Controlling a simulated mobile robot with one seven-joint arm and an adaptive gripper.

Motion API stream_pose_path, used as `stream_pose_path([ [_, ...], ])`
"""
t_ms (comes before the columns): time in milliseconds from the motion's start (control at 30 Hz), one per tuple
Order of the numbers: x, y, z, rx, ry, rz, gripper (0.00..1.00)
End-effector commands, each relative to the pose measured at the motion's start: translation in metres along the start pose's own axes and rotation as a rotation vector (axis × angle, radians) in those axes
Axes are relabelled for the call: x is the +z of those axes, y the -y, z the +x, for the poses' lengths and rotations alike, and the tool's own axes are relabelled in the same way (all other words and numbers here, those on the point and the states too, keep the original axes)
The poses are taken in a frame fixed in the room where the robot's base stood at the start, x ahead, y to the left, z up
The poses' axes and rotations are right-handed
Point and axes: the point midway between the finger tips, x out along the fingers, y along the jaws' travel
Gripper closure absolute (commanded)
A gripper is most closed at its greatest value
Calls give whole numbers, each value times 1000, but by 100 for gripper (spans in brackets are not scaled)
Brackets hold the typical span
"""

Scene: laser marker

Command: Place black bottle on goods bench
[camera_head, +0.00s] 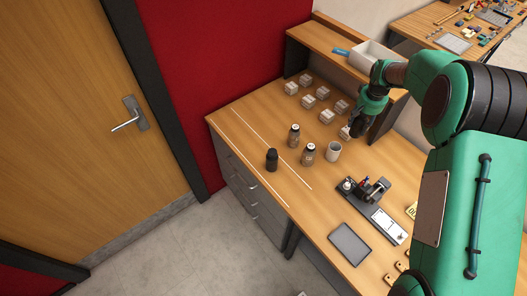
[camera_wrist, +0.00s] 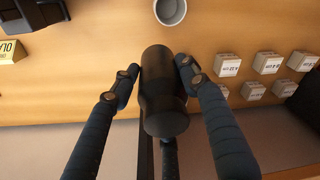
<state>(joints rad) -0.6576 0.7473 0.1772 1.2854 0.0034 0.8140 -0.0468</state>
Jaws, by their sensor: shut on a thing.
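My gripper (camera_wrist: 156,80) is shut on a black bottle (camera_wrist: 160,95) in the wrist view, with a dark finger on each side of it. In the head view my gripper (camera_head: 360,122) is above the wooden bench (camera_head: 240,118), near the small white boxes; the held bottle is hard to make out there. A second black bottle (camera_head: 271,160) stands upright at the left of the bench, between two thin white lines.
Two brown bottles (camera_head: 294,136) (camera_head: 308,154) and a white cup (camera_head: 333,151) stand on the bench. Several white boxes (camera_head: 308,102) lie behind them. A tool stand (camera_head: 370,190) and a grey tray (camera_head: 350,244) are nearer. The strip around the standing black bottle has free room.

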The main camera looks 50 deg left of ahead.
Motion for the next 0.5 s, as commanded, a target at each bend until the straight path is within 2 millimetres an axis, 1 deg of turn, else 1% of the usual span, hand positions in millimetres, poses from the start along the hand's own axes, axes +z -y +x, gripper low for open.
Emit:
stream_pose_path([
  [33,-2,24,0,-4,0,-32,85],
  [67,-3,36,0,-6,0,-49,85],
  [100,-4,52,0,-9,0,-73,85],
  [167,-5,77,0,-13,0,-109,85],
  [200,-6,93,0,-16,-1,-132,85],
  [267,-6,118,0,-20,-1,-167,85],
  [300,-5,135,0,-23,-2,-191,85],
  [367,-4,159,-1,-28,-2,-227,85],
  [400,-2,176,-1,-30,-2,-250,85],
  [467,0,201,-1,-35,-1,-286,85],
  [500,2,217,0,-37,-1,-309,85],
])
